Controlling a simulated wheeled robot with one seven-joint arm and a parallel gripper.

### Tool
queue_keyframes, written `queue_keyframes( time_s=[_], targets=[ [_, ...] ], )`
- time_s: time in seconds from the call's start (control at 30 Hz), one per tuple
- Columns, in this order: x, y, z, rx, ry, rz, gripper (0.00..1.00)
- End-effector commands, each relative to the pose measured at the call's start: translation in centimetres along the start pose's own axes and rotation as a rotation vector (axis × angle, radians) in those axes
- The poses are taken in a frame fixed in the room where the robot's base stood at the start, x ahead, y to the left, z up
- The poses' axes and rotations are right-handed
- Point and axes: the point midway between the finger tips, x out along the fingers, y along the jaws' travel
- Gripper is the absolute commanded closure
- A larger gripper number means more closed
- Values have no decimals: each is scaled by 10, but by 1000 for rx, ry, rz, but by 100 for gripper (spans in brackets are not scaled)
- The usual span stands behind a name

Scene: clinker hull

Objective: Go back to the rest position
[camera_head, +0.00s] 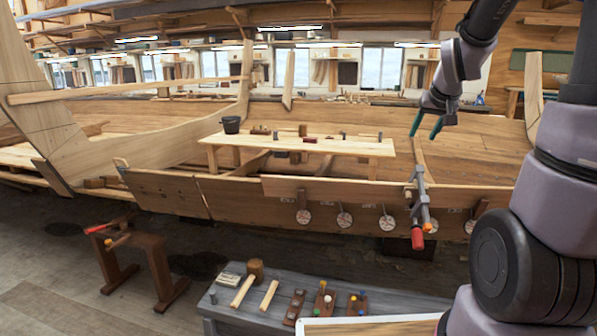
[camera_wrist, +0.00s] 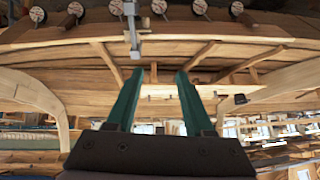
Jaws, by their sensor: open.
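My gripper (camera_head: 426,124) is open and empty, with two green fingers, raised in the air in front of the wooden hull at the right of the head view. In the wrist view its fingers (camera_wrist: 160,82) are spread apart with nothing between them. A clamp with a red handle (camera_head: 419,215) is fixed on the hull's plank edge, below my gripper in the head view. The clamp's grey bar also shows in the wrist view (camera_wrist: 132,30), beyond the fingertips. My arm comes down from the upper right.
The clinker hull (camera_head: 235,195) spans the middle, with round white discs along its side. A sawhorse (camera_head: 140,262) stands left. The left floor is mostly clear.

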Motion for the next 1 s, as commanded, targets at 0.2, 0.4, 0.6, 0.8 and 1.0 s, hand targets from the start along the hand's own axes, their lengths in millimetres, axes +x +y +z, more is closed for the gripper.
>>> queue_keyframes(
  time_s=[0.2,0.4,0.6,0.8,1.0],
  targets=[
    [-100,-33,41,76,-35,-78,48],
    [-169,-49,93,143,-84,-147,48],
    [-201,-55,127,179,-122,-187,48],
    [-207,-55,135,188,-133,-194,48],
    [-207,-55,134,188,-132,-194,48]
  ],
)
